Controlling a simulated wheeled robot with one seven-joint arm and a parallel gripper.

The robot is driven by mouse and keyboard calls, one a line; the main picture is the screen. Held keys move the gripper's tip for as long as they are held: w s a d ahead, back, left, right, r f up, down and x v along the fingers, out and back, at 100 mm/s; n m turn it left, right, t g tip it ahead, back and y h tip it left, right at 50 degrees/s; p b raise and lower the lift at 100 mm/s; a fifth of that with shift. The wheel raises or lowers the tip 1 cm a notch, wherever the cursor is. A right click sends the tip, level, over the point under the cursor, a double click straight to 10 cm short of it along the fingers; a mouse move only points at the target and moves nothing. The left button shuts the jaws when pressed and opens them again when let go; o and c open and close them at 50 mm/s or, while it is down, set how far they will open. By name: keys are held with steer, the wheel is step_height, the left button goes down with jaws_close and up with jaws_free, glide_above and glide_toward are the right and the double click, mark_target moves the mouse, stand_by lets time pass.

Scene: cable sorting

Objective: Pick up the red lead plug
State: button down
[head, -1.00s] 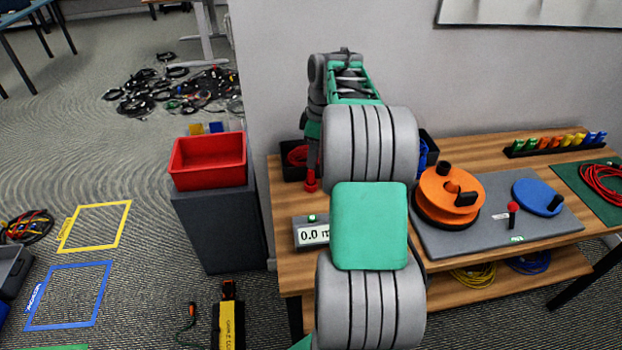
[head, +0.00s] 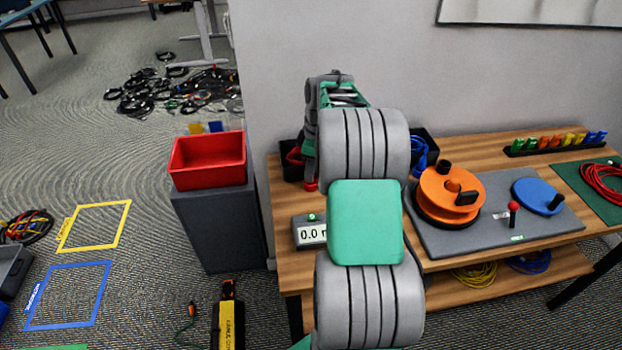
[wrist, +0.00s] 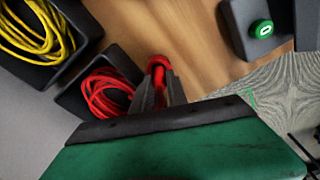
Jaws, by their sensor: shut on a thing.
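The red lead plug (wrist: 158,64) shows in the wrist view, between the fingertips of my gripper (wrist: 160,82). My gripper is shut on it, over the wooden table top. In the head view the red plug (head: 311,186) shows just below my gripper (head: 311,174), near the left end of the table. My arm hides much of the space around it. A red cable coil (wrist: 107,92) lies in a black bin (wrist: 70,100) beside the gripper, and red strands run from it toward the plug.
A yellow cable coil (wrist: 38,32) sits in another black bin. A meter with a green button (head: 310,233) stands at the table's front left. An orange reel (head: 438,205) and a blue disc (head: 530,194) rest on a grey mat to the right. A red crate (head: 207,160) stands left of the table.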

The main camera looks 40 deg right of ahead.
stand_by(0.3)
steer(key=shift+r, duration=0.55)
step_height(320, 180, up, 3)
steer(key=shift+f, duration=0.2)
steer(key=s+a+r, duration=0.9)
steer(key=s, duration=0.1)
steer(key=shift+a+r, duration=0.15)
steer(key=shift+a, duration=0.2)
